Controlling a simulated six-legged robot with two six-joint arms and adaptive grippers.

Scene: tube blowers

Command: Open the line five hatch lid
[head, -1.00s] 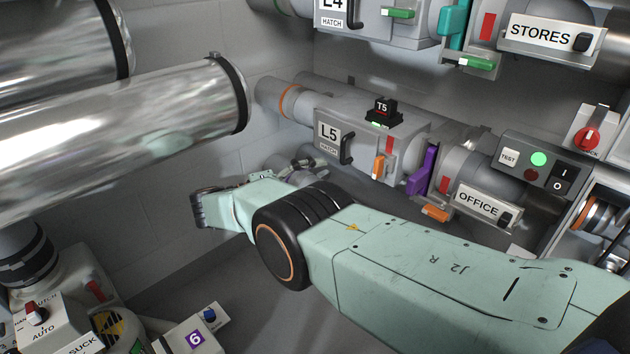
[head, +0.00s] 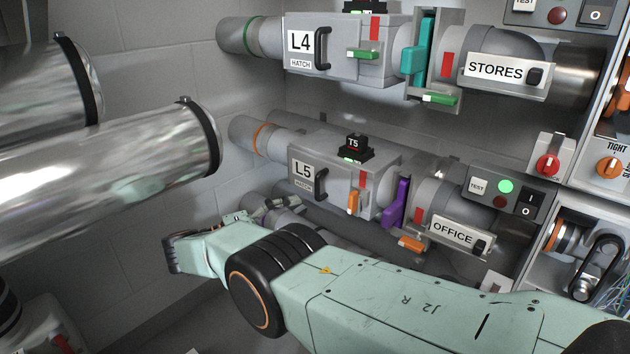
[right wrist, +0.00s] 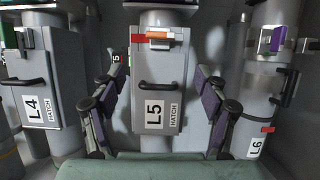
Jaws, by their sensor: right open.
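The line five hatch is a grey box on a pipe, labelled L5 HATCH (head: 303,172). Its lid (head: 329,165) looks shut and bears a black handle (head: 321,184). An orange latch (head: 353,202) sits by a red strip at the lid's end. In the right wrist view the L5 lid (right wrist: 156,65) faces me, with its black handle (right wrist: 160,86) across it and the orange latch above. My right gripper (right wrist: 162,77) is open and empty, its fingers on either side of the box in that view, apparently short of it. In the head view the gripper (head: 279,203) is small and partly hidden.
The L4 hatch (head: 300,42) with a green latch (head: 362,55) is above. A T5 box (head: 353,148) sits on top of L5. A purple slide (head: 396,203) and the OFFICE sign (head: 453,233) are to its right. The L6 pipe (right wrist: 257,143) is beside my right finger.

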